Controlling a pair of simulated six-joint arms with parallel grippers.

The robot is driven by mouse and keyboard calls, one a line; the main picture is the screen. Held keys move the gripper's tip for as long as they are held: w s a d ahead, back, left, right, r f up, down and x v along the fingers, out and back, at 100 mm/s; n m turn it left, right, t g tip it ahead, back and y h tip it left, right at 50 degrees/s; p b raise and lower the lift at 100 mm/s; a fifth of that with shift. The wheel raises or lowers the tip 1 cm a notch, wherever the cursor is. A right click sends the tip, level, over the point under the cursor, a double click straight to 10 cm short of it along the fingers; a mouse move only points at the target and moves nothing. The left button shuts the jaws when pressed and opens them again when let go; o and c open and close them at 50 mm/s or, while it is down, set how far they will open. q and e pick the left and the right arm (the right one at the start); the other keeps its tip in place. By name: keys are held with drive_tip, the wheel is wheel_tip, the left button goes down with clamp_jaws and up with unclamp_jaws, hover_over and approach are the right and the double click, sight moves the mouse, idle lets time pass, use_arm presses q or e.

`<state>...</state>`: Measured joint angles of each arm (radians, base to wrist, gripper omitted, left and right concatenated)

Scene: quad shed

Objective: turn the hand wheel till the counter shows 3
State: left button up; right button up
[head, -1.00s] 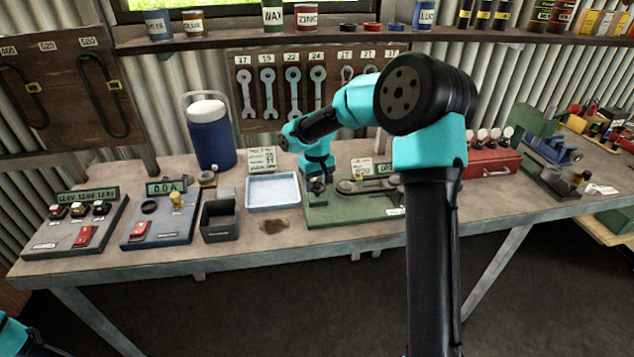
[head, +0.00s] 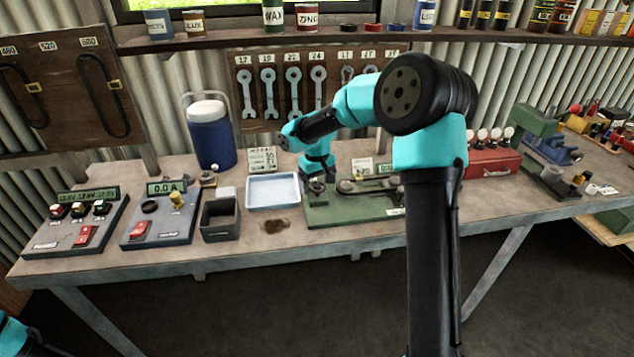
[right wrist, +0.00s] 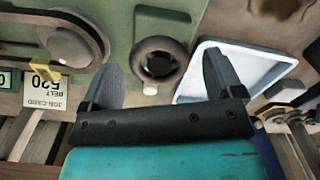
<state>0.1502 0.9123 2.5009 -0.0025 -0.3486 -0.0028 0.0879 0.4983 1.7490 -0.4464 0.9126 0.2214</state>
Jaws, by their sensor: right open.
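The hand wheel (right wrist: 160,60) is a dark ring with a pale knob at its rim, on the green base (head: 350,215) of the belt rig. In the right wrist view it lies between and ahead of the fingertips of my right gripper (right wrist: 160,75). The fingers are open, one to each side, with gaps to the ring. In the head view the right gripper (head: 318,182) is over the base's left end and hides most of the wheel. My left gripper is not visible.
A pale blue tray (head: 272,206) stands just left of the rig, with a dark open box (head: 220,235) beyond it. A belt on pulleys (right wrist: 50,30) and a job card (right wrist: 42,85) are near the wheel. A blue jug (head: 210,140) stands further back.

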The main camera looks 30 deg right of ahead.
sight(317, 184)
drive_tip(key=shift+r, duration=0.15)
wheel_tip(317, 184, up, 17)
idle(0.6)
idle(0.4)
